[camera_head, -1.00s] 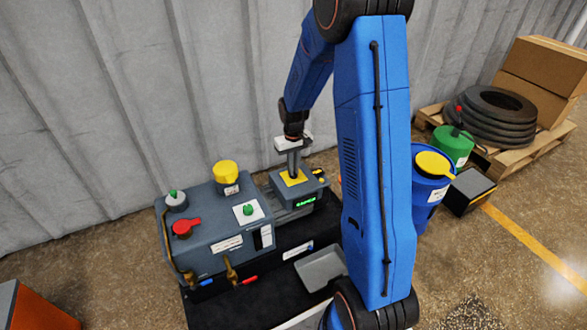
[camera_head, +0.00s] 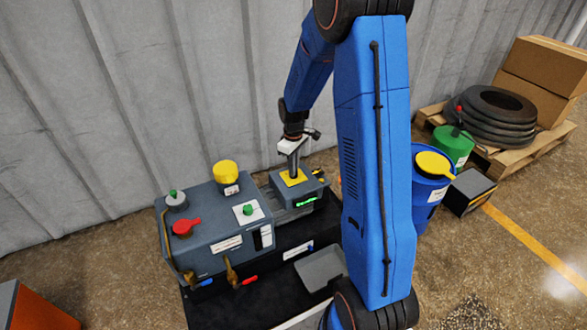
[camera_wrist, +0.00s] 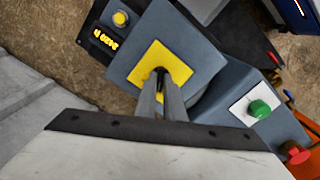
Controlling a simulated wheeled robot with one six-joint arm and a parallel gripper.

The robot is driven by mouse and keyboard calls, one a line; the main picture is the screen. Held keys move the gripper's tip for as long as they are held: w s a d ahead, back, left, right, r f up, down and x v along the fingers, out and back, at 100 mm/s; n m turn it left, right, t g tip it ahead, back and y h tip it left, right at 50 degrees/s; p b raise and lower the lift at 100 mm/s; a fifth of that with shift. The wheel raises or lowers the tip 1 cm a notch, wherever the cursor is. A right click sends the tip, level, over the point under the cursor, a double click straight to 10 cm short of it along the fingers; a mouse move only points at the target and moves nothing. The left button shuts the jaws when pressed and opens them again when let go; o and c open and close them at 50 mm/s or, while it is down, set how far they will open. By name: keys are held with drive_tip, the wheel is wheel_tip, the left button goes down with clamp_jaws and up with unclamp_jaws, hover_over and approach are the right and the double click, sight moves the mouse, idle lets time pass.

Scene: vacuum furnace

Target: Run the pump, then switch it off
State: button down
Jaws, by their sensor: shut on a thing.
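The pump unit is a grey-blue machine (camera_head: 215,240) on a black base, with a smaller box (camera_head: 312,187) at its right end. A yellow plate (camera_head: 284,182) lies on top of this box and also shows in the wrist view (camera_wrist: 178,57). My gripper (camera_head: 293,175) reaches down onto the plate. In the wrist view my gripper (camera_wrist: 160,85) is shut on a small dark switch at the plate's middle, mostly hidden between the fingers. A green lit display (camera_head: 306,201) is on the box's front. Amber characters (camera_wrist: 104,40) glow on a black panel beside a yellow round part (camera_wrist: 120,18).
A grey tray (camera_head: 320,268) lies in front. A corrugated wall is behind.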

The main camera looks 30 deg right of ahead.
idle(0.3)
drive_tip(key=c, duration=1.9)
unclamp_jaws()
drive_tip(key=shift+o, duration=0.2)
wheel_tip(320, 180, up, 17)
drive_tip(key=shift+r, duration=0.2)
